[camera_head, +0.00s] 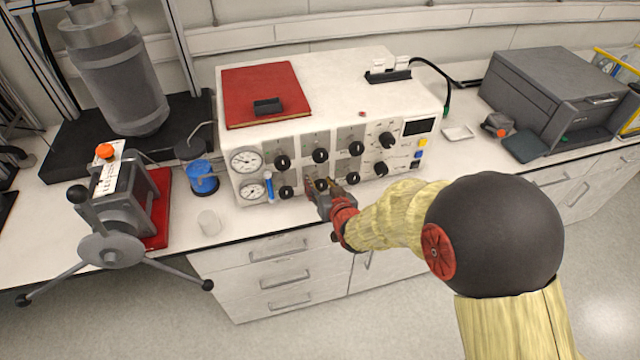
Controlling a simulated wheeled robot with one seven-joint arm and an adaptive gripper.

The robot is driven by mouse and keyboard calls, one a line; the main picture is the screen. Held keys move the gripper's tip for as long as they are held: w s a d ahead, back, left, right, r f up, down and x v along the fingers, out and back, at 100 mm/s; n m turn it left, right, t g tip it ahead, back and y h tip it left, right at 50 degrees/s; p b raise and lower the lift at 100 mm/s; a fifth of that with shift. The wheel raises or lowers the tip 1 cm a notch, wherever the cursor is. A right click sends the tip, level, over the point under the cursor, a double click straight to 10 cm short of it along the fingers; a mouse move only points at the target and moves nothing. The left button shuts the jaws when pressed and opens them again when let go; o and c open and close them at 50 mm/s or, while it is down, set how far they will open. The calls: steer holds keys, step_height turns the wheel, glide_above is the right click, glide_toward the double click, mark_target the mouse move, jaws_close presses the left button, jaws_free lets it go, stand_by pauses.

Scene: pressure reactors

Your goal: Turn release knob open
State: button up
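A white control box (400,92) stands on the bench, with two rows of black knobs on its front panel. The labels are too small to read, so I cannot tell which knob is the release knob. My gripper (323,187) is at the lower row, with its fingertips around or just in front of a black knob (321,184). The gripper partly hides this knob and the panel below it. I cannot tell whether the fingers touch the knob or how far apart they are. Another lower knob (286,192) is to the left and one (353,178) to the right.
Two gauges (246,161) and a blue-handled part (268,186) are left of the knobs. A red book (262,86) lies on the box. A metal reactor device (118,200), a blue container (201,177) and a glass beaker (209,223) stand left. A grey printer-like machine (556,85) is right.

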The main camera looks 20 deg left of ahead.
steer(key=c, duration=0.8)
steer(key=shift+c, duration=0.2)
